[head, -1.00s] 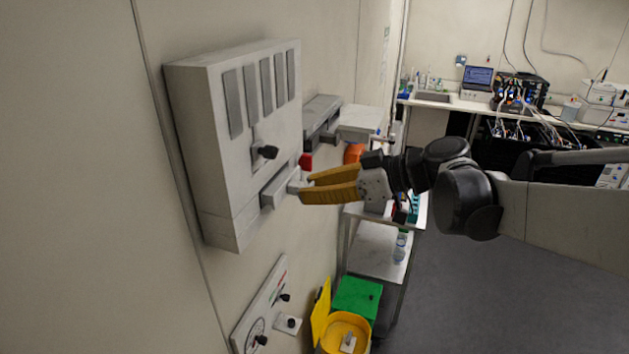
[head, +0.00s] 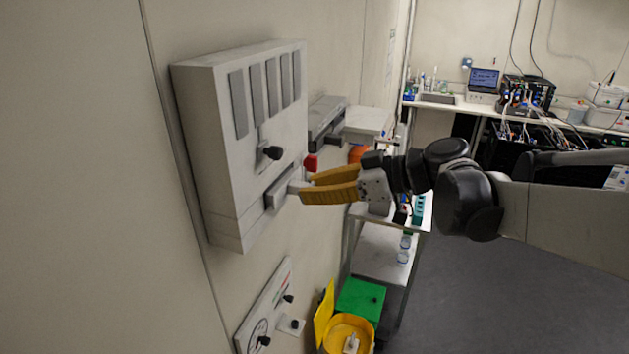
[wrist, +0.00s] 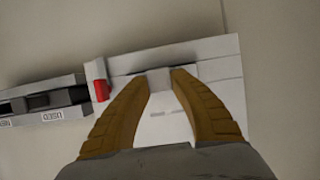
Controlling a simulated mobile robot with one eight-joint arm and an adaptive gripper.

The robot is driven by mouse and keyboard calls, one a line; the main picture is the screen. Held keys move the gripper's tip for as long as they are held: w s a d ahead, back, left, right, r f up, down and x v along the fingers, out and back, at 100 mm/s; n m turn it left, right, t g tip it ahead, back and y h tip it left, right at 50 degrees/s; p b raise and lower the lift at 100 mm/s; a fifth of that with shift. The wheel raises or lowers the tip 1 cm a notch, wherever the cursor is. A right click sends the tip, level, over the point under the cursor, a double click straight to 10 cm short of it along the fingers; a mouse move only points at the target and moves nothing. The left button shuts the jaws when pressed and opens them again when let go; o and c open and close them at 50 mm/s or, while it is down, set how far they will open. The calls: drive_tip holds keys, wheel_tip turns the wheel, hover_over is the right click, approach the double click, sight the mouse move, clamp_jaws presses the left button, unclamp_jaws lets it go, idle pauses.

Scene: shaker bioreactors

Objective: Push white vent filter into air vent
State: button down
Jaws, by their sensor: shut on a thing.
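A light grey box (head: 222,150) is fixed to the wall, with several grey strips and a black knob (head: 272,153) on its face. A grey block (head: 279,193) juts from its lower front; I take it for the air vent, but cannot be sure. My gripper (head: 305,188) has yellow-brown fingers, shut on a small white piece (head: 295,187), seemingly the vent filter. The piece meets or nearly meets the grey block; how deep it sits is hidden. In the wrist view the fingertips (wrist: 161,74) close on this pale piece (wrist: 159,79).
A red part (head: 310,162) sits just beside the fingers, and a grey wall unit (head: 325,115) is behind it. Below are a gauge panel (head: 266,315), a yellow bin (head: 348,325) and a green box (head: 360,297). A cart (head: 380,255) stands behind my gripper. The floor at right is clear.

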drive_tip(key=shift+w+a, duration=0.2)
drive_tip(key=shift+a, duration=0.4)
idle(0.3)
drive_tip(key=c, duration=1.1)
unclamp_jaws()
drive_tip(key=shift+c, duration=0.2)
drive_tip(key=v, duration=1.2)
drive_tip(key=s+d+f+m+t+h+b, duration=0.1)
drive_tip(key=s+d+f+m+h+b, duration=0.2)
drive_tip(key=f+b, duration=0.9)
drive_tip(key=s+d+f+m+h+b, duration=0.4)
drive_tip(key=s+f+b, duration=0.4)
drive_tip(key=f, duration=1.7)
drive_tip(key=s+d+f+m+t+h+b, duration=0.1)
drive_tip(key=s+d+f+m+h+b, duration=0.3)
drive_tip(key=f+b, duration=1.4)
drive_tip(key=s+m+h, duration=0.1)
drive_tip(key=m, duration=0.2)
drive_tip(key=shift+s+t+h, duration=0.15)
drive_tip(key=shift+t+h, duration=0.15)
drive_tip(key=shift+h, duration=0.1)
